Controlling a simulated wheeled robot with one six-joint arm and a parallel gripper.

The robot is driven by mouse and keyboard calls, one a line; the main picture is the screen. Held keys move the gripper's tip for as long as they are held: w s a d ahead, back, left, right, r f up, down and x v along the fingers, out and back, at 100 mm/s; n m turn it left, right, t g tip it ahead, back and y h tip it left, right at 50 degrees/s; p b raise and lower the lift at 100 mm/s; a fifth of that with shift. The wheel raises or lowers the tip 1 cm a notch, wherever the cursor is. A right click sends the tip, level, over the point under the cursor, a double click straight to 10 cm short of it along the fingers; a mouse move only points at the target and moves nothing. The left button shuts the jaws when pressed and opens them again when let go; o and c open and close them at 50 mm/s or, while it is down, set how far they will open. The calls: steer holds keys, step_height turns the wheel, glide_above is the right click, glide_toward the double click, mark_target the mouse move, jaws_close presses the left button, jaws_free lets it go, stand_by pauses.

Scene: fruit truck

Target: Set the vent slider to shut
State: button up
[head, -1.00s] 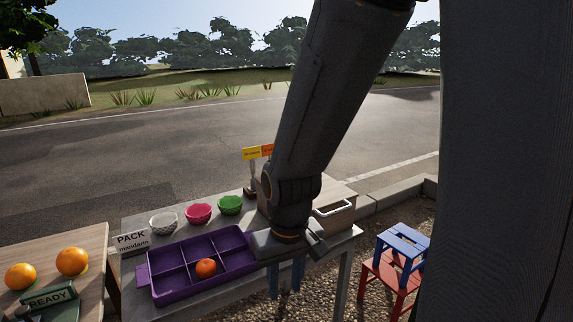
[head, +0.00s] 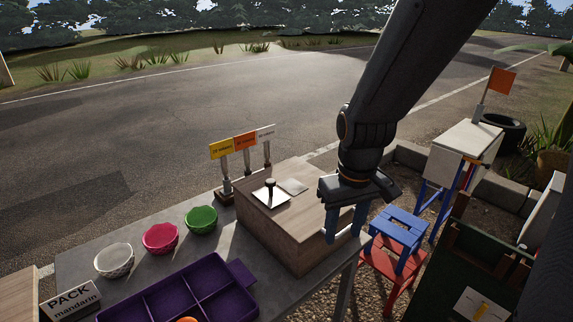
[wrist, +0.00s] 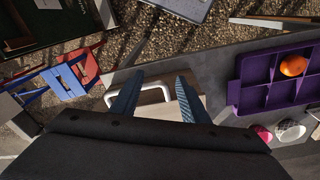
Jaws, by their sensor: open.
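No part is clearly marked as the vent slider. On top of the wooden box (head: 292,225) a white plate (head: 262,199) carries a dark upright knob (head: 270,185), with a plain grey plate (head: 294,186) beside it. At the lower right of the head view, a white plate with a yellow strip (head: 481,311) lies on a dark green surface; I cannot tell which one is the slider. My gripper (head: 345,224) is open and empty by the box's right end. In the wrist view its blue fingers (wrist: 157,98) flank the box's white handle (wrist: 139,97); contact is unclear.
Bowls in white (head: 114,260), pink (head: 161,238) and green (head: 201,219) and a purple tray (head: 238,302) stand left of the box. Small signs (head: 245,142) stand behind the box.

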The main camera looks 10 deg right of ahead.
steer(key=w+a+r+n+p, duration=0.1)
steer(key=w+a+r+n, duration=0.25)
steer(key=w, duration=0.25)
steer(key=w+a+r+n+p, duration=0.2)
steer(key=w+a+r+n, duration=0.15)
steer(key=w, duration=0.25)
steer(key=n+g+p, duration=0.1)
steer(key=n+p, duration=0.1)
steer(key=n, duration=0.4)
glide_toward(271, 181)
steer(key=shift+s+d+f, duration=0.1)
steer(key=shift+s+f, duration=0.05)
steer(key=shift+a+f, duration=0.1)
steer(key=shift+a, duration=0.1)
steer(key=shift+f, duration=0.35)
step_height(271, 181, down, 7)
steer(key=shift+r+p, duration=0.1)
steer(key=shift+p, duration=1.1)
steer(key=shift+c, duration=0.2)
jaws_close()
